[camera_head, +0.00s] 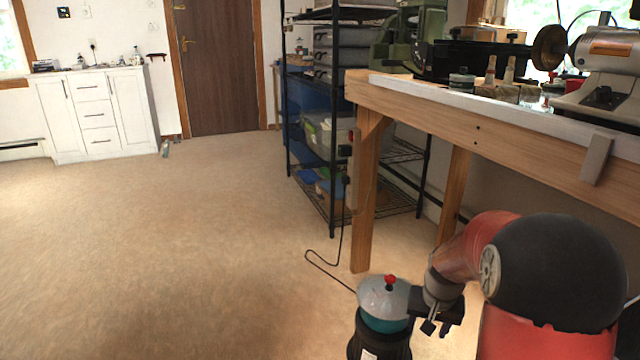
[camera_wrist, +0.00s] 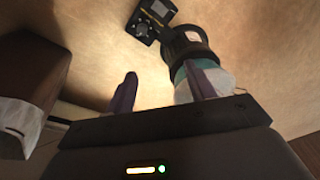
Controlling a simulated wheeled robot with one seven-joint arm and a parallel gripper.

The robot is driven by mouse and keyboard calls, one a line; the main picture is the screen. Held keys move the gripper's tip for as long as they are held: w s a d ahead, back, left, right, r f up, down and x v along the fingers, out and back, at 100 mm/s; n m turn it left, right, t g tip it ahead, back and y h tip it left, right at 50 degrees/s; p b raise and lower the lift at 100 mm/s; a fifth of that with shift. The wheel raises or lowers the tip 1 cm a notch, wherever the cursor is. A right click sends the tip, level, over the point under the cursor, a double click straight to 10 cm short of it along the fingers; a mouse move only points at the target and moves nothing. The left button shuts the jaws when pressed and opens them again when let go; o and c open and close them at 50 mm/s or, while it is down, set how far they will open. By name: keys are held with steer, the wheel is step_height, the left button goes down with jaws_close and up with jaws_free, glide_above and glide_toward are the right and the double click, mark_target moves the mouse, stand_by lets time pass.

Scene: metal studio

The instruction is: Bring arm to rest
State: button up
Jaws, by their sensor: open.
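My gripper (camera_head: 436,326) hangs at the lower right of the head view, below my bent red and black arm. In the wrist view my gripper (camera_wrist: 163,86) shows two fingers standing well apart, with bare tan floor between them. It is open and empty. A machine with a silver domed lid, red knob, teal band and black lower body (camera_head: 384,322) stands just left of my gripper in the head view. In the wrist view the teal and black machine (camera_wrist: 183,45) lies behind the right finger. I cannot tell whether they touch.
A wooden workbench (camera_head: 440,112) with tools on top stands at the right, above and behind my arm. A black wire shelf (camera_head: 331,190) with bins is beyond it. A white cabinet (camera_head: 95,112) and brown door (camera_head: 222,65) are far back. The floor (camera_head: 170,250) at left is clear.

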steer(key=s+a+r+n+t+p, duration=0.1)
steer(key=s+a+r+p, duration=0.15)
steer(key=s+r, duration=0.4)
steer(key=s+a+r+n+t+p, duration=0.1)
steer(key=s+a+r, duration=0.25)
steer(key=r, duration=0.65)
steer(key=s+a+r+t+p, duration=0.1)
steer(key=s+r, duration=0.2)
steer(key=s, duration=0.4)
steer(key=s+a+r+n+p, duration=0.1)
steer(key=s+a+r+p, duration=0.1)
steer(key=s+r, duration=0.2)
steer(key=s, duration=0.2)
steer(key=shift+s+n+t, duration=0.3)
steer(key=shift+s+t, duration=0.05)
steer(key=shift+t, duration=0.05)
steer(key=shift+a+r, duration=0.1)
steer(key=shift+c, duration=0.4)
